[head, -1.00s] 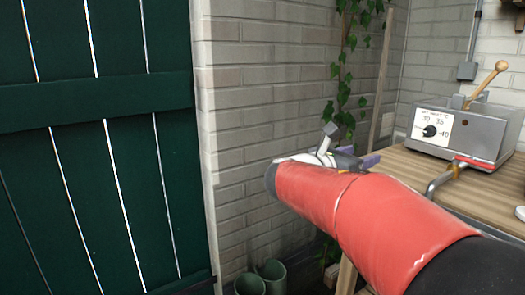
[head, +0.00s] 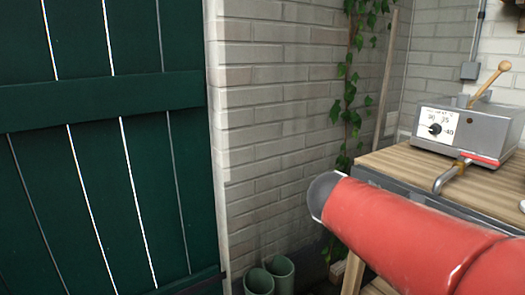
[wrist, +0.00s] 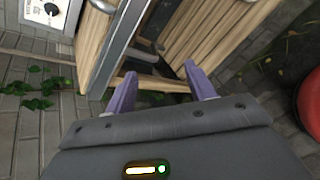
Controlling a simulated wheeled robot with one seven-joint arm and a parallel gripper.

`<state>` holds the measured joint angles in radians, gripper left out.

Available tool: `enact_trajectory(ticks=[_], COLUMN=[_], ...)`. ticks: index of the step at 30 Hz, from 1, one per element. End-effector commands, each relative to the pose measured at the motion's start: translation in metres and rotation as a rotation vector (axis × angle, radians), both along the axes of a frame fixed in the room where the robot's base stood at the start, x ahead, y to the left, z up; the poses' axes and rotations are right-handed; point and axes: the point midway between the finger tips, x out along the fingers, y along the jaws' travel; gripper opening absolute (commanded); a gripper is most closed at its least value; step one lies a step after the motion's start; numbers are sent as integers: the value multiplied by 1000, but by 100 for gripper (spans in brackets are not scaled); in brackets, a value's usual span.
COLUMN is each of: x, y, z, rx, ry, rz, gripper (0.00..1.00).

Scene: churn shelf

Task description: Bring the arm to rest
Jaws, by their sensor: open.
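My gripper (wrist: 161,84) shows in the wrist view with its two purple fingers spread apart. It is open and nothing is between the fingers. In the head view my red arm (head: 400,230) reaches in from the lower right, and the gripper is hidden there. Beyond the fingers, the wrist view shows the wooden bench (wrist: 98,45), tilted in the picture. The fingers appear apart from it.
A grey dial box (head: 468,132) with a wooden-knobbed lever stands on the bench (head: 405,163) at the right. A green plank door (head: 100,195) fills the left. Green boots (head: 280,272) stand by the brick wall (head: 280,110), where ivy (head: 347,100) hangs.

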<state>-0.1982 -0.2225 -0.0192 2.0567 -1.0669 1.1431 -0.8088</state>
Motion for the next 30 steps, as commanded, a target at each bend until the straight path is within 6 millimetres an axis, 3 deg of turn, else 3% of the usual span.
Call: enact_trajectory(ticks=[3,6,9,12,18,24,28,30], x=[-49,-93,-127,-148,-164,-164,-164,-164], y=[6,26,51,74,96,98,98,98], z=[-32,-64,-89,-104,-115,-116,-116,-116], rx=[306,632,921,1140,1351,1367,1366,1366], ry=[-132,-270,-391,-476,-551,-554,-554,-554], rz=[-162,-368,-583,-767,-961,-979,-978,-978], gripper=[55,55,55,55,55,55,39,36])
